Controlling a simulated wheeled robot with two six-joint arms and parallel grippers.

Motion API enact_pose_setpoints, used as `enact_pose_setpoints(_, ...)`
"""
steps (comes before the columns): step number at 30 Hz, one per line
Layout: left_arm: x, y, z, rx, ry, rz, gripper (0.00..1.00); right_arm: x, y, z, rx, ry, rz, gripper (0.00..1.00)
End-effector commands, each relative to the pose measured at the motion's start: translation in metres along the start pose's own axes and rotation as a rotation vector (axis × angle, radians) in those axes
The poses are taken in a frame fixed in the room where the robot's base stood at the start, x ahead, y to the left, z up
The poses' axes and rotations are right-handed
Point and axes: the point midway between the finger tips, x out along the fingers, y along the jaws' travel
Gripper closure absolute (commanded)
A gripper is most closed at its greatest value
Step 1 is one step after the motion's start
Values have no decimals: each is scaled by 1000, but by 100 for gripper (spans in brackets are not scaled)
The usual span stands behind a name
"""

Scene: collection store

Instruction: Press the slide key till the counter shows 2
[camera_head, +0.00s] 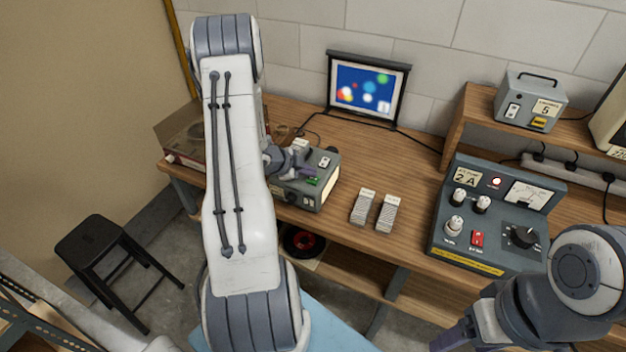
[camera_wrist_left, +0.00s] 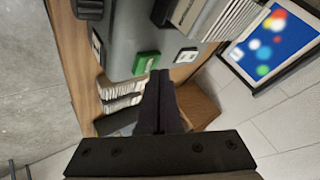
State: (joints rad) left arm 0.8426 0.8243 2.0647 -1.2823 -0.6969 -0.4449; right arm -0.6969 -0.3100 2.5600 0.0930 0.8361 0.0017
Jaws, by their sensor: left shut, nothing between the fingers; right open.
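A grey slide projector (camera_head: 318,192) stands on the wooden bench, partly hidden behind my left arm. Its green key (camera_head: 313,181) is on top, and it also shows in the left wrist view (camera_wrist_left: 146,64). My left gripper (camera_head: 303,168) is shut and empty, with its tips beside the green key; I cannot tell whether they touch it. The lit screen (camera_head: 366,90) behind shows coloured dots on blue. I cannot make out a counter number on the projector. My right gripper (camera_head: 455,340) is open at the bottom edge, partly cut off.
Two slide stacks (camera_head: 376,210) lie right of the projector. A grey control panel (camera_head: 494,215) with knobs stands further right. A small grey box (camera_head: 531,101) marked 5 sits on the shelf. A black stool (camera_head: 90,240) stands on the floor at left.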

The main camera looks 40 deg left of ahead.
Motion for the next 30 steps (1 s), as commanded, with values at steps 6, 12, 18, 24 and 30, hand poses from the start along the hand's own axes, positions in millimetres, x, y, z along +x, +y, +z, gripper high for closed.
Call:
enact_pose_setpoints(6, 2, 1, 1, 0, 0, 0, 100, 2, 0, 0, 0, 0, 0, 31)
enact_pose_setpoints(12, 2, 1, 1, 0, 0, 0, 100, 2, 0, 0, 0, 0, 0, 31)
enact_pose_setpoints(18, 3, 2, 2, 0, 0, 0, 100, 4, 0, 0, 0, 0, 0, 31)
enact_pose_setpoints(24, 5, 3, 4, 0, 0, 0, 100, 5, 0, 0, 0, 0, 0, 31)
enact_pose_setpoints(30, 7, 5, 5, 0, 0, 0, 100, 7, 0, 0, 0, 0, 0, 31)
